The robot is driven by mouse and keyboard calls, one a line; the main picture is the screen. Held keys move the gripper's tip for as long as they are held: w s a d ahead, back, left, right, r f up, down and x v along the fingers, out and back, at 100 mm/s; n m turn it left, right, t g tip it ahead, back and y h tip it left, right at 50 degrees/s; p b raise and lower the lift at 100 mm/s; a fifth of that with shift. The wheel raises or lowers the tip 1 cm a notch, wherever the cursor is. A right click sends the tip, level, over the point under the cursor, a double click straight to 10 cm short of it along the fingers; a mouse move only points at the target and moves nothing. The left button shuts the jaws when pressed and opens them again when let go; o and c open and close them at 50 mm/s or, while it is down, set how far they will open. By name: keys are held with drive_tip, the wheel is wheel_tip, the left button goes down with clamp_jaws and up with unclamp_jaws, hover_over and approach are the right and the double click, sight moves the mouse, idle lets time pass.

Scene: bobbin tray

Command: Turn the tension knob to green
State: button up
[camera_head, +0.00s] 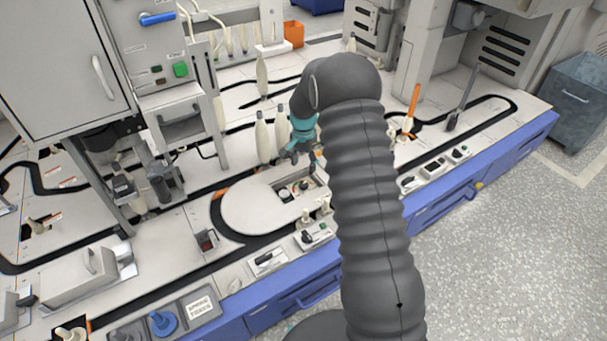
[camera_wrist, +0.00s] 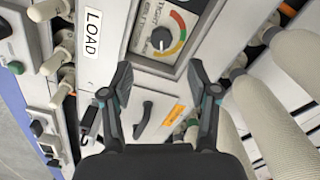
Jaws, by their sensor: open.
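In the head view, my gripper (camera_head: 291,155) hangs above the recessed panel (camera_head: 296,187), beside the white bobbins.
White bobbins (camera_wrist: 300,60) stand close on the right in the wrist view. A LOAD label (camera_wrist: 92,32) and pegs with white tips (camera_wrist: 55,62) lie to the left. The white table top (camera_head: 250,208) around the recess is mostly clear.

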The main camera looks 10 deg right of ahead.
drive_tip(key=shift+r, duration=1.35)
drive_tip(key=shift+r, duration=0.15)
